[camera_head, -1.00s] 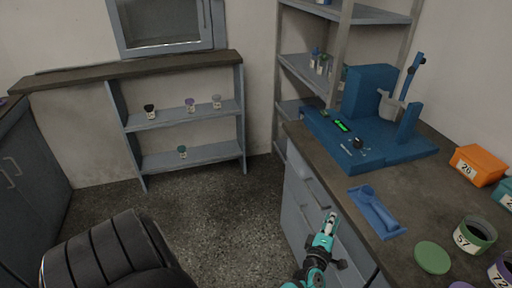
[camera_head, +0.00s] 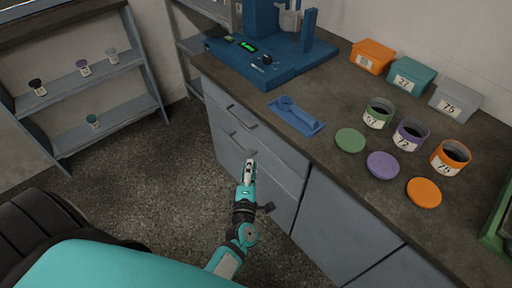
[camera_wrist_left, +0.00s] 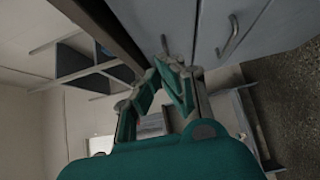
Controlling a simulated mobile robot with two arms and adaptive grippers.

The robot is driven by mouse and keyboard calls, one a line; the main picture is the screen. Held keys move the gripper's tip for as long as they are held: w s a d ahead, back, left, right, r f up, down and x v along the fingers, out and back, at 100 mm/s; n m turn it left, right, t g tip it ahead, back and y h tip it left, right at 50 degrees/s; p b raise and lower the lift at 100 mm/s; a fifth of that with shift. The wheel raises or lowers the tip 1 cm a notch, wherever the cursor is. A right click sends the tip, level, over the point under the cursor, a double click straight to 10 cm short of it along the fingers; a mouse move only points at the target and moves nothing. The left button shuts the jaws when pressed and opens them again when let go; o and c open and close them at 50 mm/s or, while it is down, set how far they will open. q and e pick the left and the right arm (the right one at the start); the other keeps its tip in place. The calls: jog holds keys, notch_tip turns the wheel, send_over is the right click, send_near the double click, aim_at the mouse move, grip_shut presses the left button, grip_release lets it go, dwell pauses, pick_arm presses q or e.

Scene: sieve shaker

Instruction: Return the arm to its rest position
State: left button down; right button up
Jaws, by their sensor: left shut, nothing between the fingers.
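My left gripper (camera_head: 249,168) is shut and empty. In the head view it hangs in front of the grey drawer cabinet (camera_head: 262,165), below the edge of the dark worktop (camera_head: 335,160). The left wrist view also shows its fingers (camera_wrist_left: 168,68), closed together, with cabinet fronts and handles beside them. The teal arm behind it comes in from the bottom left of the head view. My right gripper is not in view.
On the worktop stand a blue shaker machine (camera_head: 270,55), a blue holder (camera_head: 297,115), open jars such as the green one (camera_head: 377,114), loose lids and numbered boxes such as the orange one (camera_head: 371,56). A shelf (camera_head: 85,100) stands at left. Floor between is clear.

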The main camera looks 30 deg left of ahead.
pick_arm(q)
jog(key=s+d+f+m+g+h+p, duration=0.1)
jog(key=s+d+f+m+g+h, duration=0.15)
jog(key=s+f+m, duration=0.45)
jog(key=s+d+f+m+g+h+p, duration=0.1)
jog(key=s+d+f+m+g+h, duration=0.2)
jog(key=f, duration=0.7)
jog(key=s+d+f+m+g+h+p, duration=0.1)
jog(key=s+d+f+m+g+h, duration=0.15)
jog(key=s+f+m, duration=0.5)
jog(key=s+a+f+m+g, duration=0.2)
jog(key=s+f, duration=0.1)
jog(key=s, duration=0.4)
jog(key=s+a+f+m+g+p, duration=0.1)
jog(key=s+a+f+m+g, duration=0.1)
jog(key=s, duration=0.6)
jog(key=s+a+f+m+g+y+p, duration=0.1)
jog(key=s+a+f+m+g, duration=0.2)
jog(key=s+f, duration=0.3)
jog(key=shift+s+g, duration=0.3)
jog(key=shift+s, duration=0.95)
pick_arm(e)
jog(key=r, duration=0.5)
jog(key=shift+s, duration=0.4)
